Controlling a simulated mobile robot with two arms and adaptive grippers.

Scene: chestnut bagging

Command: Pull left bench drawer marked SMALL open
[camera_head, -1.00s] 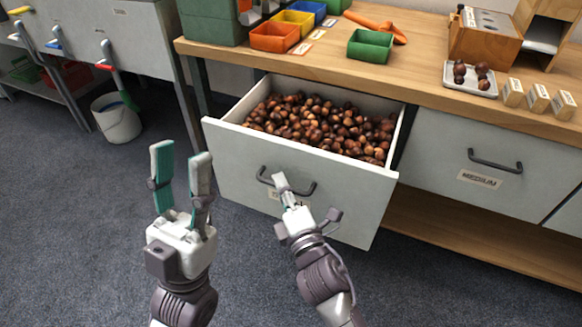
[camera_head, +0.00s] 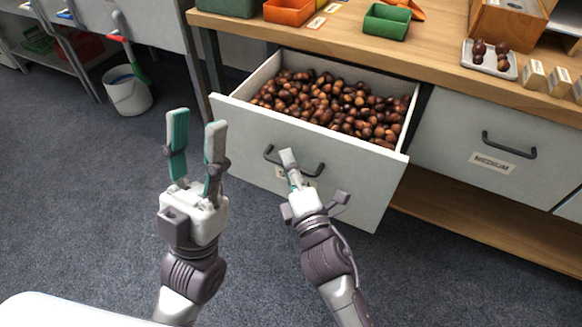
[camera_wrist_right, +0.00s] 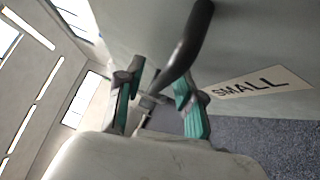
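The left bench drawer (camera_head: 300,152) stands pulled out, full of brown chestnuts (camera_head: 335,105). Its dark bar handle (camera_head: 313,170) is on the grey front. The label below is mostly hidden by my right gripper in the head view; the right wrist view shows it as a white label reading SMALL (camera_wrist_right: 262,83). My right gripper (camera_head: 290,160) is at the handle; in the right wrist view its teal-padded fingers (camera_wrist_right: 158,88) lie on both sides of the dark bar, shut on it. My left gripper (camera_head: 196,125) is open and empty, pointing up, left of the drawer front.
A closed drawer marked MEDIUM (camera_head: 480,155) is to the right. The wooden bench top (camera_head: 335,40) holds a green bin (camera_head: 387,22), an orange bin (camera_head: 289,11) and a white tray (camera_head: 489,62) with chestnuts. A white bucket (camera_head: 128,93) stands on the floor at left.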

